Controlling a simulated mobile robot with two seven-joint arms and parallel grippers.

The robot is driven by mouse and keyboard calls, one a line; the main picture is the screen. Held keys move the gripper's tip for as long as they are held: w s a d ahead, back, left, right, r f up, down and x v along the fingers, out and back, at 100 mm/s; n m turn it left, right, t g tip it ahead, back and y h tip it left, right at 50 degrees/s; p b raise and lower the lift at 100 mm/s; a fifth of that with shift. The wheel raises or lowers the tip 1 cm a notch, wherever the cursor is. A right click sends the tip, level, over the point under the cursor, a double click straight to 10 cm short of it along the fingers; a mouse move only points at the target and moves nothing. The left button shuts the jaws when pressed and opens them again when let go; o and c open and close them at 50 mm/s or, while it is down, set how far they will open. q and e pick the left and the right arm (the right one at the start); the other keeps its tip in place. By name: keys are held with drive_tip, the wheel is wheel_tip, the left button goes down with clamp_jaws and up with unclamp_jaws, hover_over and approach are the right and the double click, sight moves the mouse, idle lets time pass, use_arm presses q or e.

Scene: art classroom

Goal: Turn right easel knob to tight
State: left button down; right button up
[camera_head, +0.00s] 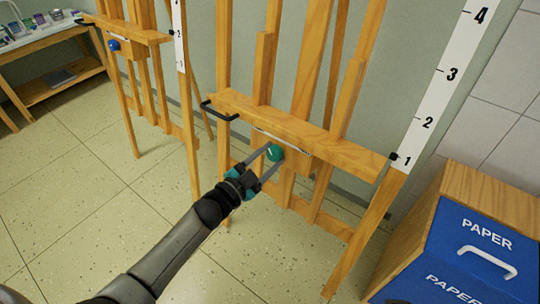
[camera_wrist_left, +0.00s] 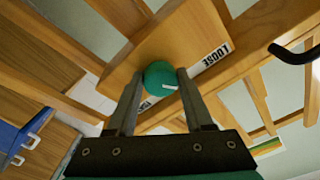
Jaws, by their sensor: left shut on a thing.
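The right easel (camera_head: 320,140) is wooden and carries a round green knob (camera_head: 274,153) below its ledge. My left gripper (camera_head: 273,157) comes from below left, with its two fingers on either side of the knob and shut on it. In the left wrist view the green knob (camera_wrist_left: 160,78) sits between the fingertips, and its white mark points right. A label reading LOOSE (camera_wrist_left: 214,56) lies to the upper right of the knob. Another white label (camera_wrist_left: 147,104) beside the left finger is mostly hidden. My right gripper is not in view.
A left easel (camera_head: 135,38) with a blue knob (camera_head: 113,45) stands behind. A black handle (camera_head: 219,111) sticks out from the right easel's ledge. A blue-fronted PAPER bin (camera_head: 455,245) stands at the lower right. The tiled floor (camera_head: 75,195) is clear at left.

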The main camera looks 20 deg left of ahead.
use_arm(q)
drive_tip(key=m+g+h+p, duration=0.1)
drive_tip(key=m, duration=0.4)
drive_tip(key=shift+a, duration=0.15)
drive_tip(key=m, duration=0.4)
drive_tip(key=shift+w+r+g+p, duration=0.1)
drive_tip(key=shift+r+g+p, duration=0.05)
drive_tip(key=shift+g+p, duration=0.25)
drive_tip(key=m, duration=0.4)
drive_tip(key=shift+r+p, duration=0.1)
drive_tip(key=shift+p, duration=0.25)
drive_tip(key=shift+m+g, duration=0.4)
drive_tip(key=shift+m, duration=0.5)
drive_tip(key=shift+r+m+g+p, duration=0.1)
drive_tip(key=shift+m+g+p, duration=0.45)
drive_tip(key=shift+m, duration=1.65)
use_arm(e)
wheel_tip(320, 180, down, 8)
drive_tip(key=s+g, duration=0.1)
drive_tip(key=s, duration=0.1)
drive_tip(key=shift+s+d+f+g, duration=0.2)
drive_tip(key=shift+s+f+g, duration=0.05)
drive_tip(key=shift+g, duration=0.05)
use_arm(q)
drive_tip(key=shift+t, duration=0.25)
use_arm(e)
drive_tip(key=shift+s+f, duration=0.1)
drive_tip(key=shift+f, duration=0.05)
